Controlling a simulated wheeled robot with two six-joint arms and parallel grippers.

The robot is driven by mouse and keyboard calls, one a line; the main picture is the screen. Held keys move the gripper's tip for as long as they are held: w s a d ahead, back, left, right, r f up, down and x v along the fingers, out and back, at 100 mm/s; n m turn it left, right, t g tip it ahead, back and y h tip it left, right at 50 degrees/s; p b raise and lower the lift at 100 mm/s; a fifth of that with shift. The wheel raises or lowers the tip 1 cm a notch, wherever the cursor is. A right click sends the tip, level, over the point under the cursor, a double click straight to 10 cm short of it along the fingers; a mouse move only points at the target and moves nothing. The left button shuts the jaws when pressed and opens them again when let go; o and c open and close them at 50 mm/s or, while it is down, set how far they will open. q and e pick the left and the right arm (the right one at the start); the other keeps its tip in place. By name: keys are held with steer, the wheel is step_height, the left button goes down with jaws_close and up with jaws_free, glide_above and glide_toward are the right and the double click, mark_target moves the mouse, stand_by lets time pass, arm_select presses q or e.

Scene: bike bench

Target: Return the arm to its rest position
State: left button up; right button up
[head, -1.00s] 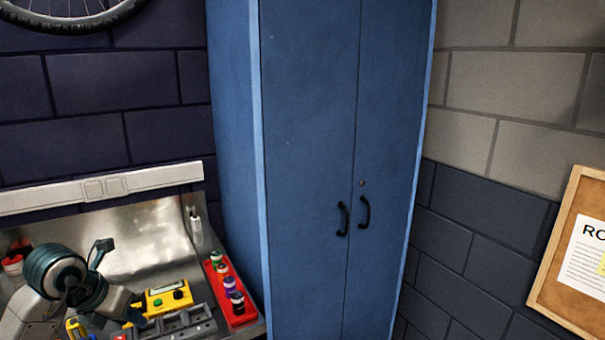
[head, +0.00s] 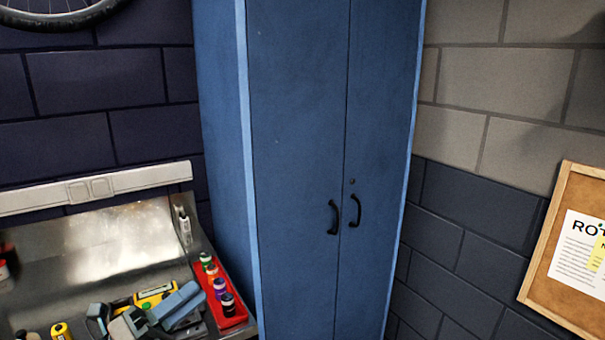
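My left arm shows low at the left of the head view, in front of the bench. Its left gripper (head: 150,316) is a small cluster of grey, dark and blue-grey parts at the bottom edge, overlapping the yellow device and the grey tray behind it. I cannot make out a clear gap between its fingers, and I see nothing clearly held. My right gripper is not in view.
A red tray (head: 236,319) with several small capped bottles lies at the bench's right end. A yellow device (head: 152,295) and a yellow-capped item (head: 61,330) are near the arm. A tall blue cabinet (head: 297,150) stands right of the bench, shut.

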arm_select(q)
steer(key=a+f+n+t+y, duration=0.3)
steer(key=a+n+t+y, duration=0.65)
steer(key=n+y, duration=0.9)
steer(key=s+a+f+n+g+y, duration=0.2)
steer(key=a+f+n+g, duration=0.15)
steer(key=f+n, duration=0.2)
steer(key=s+a+f+n+g+y, duration=0.2)
steer(key=f+n+g, duration=0.25)
steer(key=f, duration=0.25)
steer(key=s+d+f+n+g+h, duration=0.25)
steer(key=s+f+g, duration=0.35)
steer(key=s+f, duration=0.35)
steer(key=s+d+f+n+g+h, duration=0.1)
steer(key=s+d+f+g+h, duration=0.1)
steer(key=s+d+f+g, duration=0.55)
steer(key=s+a+f, duration=0.2)
steer(key=a+f, duration=0.1)
steer(key=f, duration=1.4)
steer(key=s+a+f, duration=0.1)
steer(key=a+f, duration=0.2)
steer(key=f, duration=1.3)
steer(key=s+a+f, duration=0.1)
steer(key=s+f, duration=1.6)
steer(key=s, duration=0.1)
steer(key=shift+a+f+n+g, duration=0.25)
steer(key=shift+f+n+g, duration=0.05)
steer(key=shift+n+g, duration=0.1)
